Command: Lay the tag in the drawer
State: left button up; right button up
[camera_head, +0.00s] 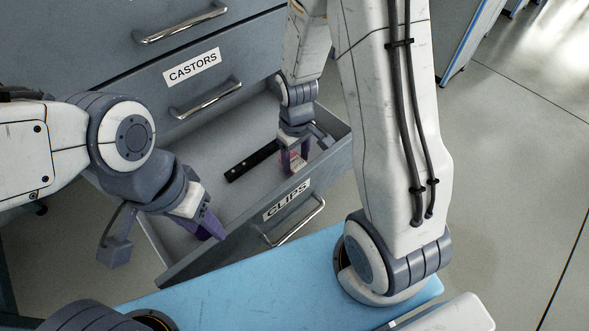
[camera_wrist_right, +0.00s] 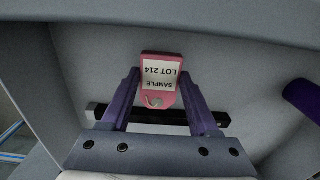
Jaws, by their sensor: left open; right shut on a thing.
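The tag is a pink piece with a white label reading "SAMPLE LOT 214" (camera_wrist_right: 160,72); in the head view it is a small pink and white patch (camera_head: 291,163). My right gripper (camera_head: 294,158) is shut on the tag, its purple fingers at either side, and reaches down inside the drawer. The open grey drawer is labelled "CLIPS" (camera_head: 240,234). I cannot tell whether the tag touches the drawer floor. My left gripper (camera_head: 212,228) is open and empty at the drawer's left front; a purple finger also shows in the right wrist view (camera_wrist_right: 303,98).
A black bar (camera_head: 251,162) lies on the drawer floor beside my right gripper. The closed "CASTORS" drawer (camera_head: 215,85) is above. A blue surface (camera_head: 230,292) lies in front of the drawer. Much of the drawer floor is bare.

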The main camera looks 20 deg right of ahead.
aim_at(296, 163)
pick_arm(q)
notch_tip(296, 163, down, 2)
jog(key=shift+f+b, duration=0.1)
jog(key=shift+b, duration=0.6)
pick_arm(e)
notch_tip(296, 163, down, 4)
jog(key=shift+r, duration=0.2)
jog(key=shift+f, duration=0.2)
jog(key=o, duration=1.3)
jog(key=shift+o, duration=0.2)
jog(key=shift+r, duration=0.1)
